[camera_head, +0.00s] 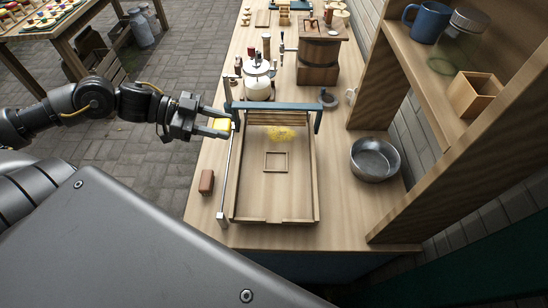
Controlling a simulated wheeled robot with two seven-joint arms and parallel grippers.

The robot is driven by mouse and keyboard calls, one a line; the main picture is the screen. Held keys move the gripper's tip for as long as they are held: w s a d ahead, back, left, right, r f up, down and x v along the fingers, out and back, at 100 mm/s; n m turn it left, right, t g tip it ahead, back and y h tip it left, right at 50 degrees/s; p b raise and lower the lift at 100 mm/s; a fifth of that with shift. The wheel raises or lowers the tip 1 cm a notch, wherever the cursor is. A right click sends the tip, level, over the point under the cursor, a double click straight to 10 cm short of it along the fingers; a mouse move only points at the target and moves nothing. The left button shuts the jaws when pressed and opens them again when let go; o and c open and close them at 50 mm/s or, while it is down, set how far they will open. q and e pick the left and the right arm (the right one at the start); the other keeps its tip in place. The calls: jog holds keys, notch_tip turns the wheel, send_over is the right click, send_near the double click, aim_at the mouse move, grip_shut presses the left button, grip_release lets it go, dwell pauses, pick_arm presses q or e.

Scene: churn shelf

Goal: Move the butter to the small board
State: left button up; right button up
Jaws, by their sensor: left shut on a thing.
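More yellow butter (283,134) lies loose in the tray. A small flat board (263,18) lies at the far end of the table; I cannot tell for sure that it is the task's board. My right gripper is not in view.
A blue-grey bar (275,106) spans the tray's far end. A square wooden frame (276,153) lies in the tray. A metal bowl (375,160) stands right, a brown block (206,182) left.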

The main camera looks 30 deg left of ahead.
pick_arm(q)
jog(key=p+x, duration=0.2)
jog(key=x, duration=0.6)
send_over(273, 162)
jog(key=a, duration=0.1)
jog(key=f, duration=0.4)
jog(key=shift+s+f+p, duration=0.3)
jog(key=shift+f, duration=0.1)
jog(key=shift+d+f, duration=0.15)
jog(key=shift+f, duration=0.2)
jog(key=f, duration=0.1)
jog(key=p, duration=0.1)
jog(key=d+f+p, duration=0.1)
jog(key=shift+w+f, duration=0.3)
jog(key=shift+f+p, duration=0.35)
jog(key=shift+f, duration=0.2)
jog(key=shift+a, duration=0.1)
jog(key=shift+f, duration=0.1)
jog(key=shift+f, duration=0.15)
jog(key=o, duration=1)
jog(key=shift+c, duration=0.2)
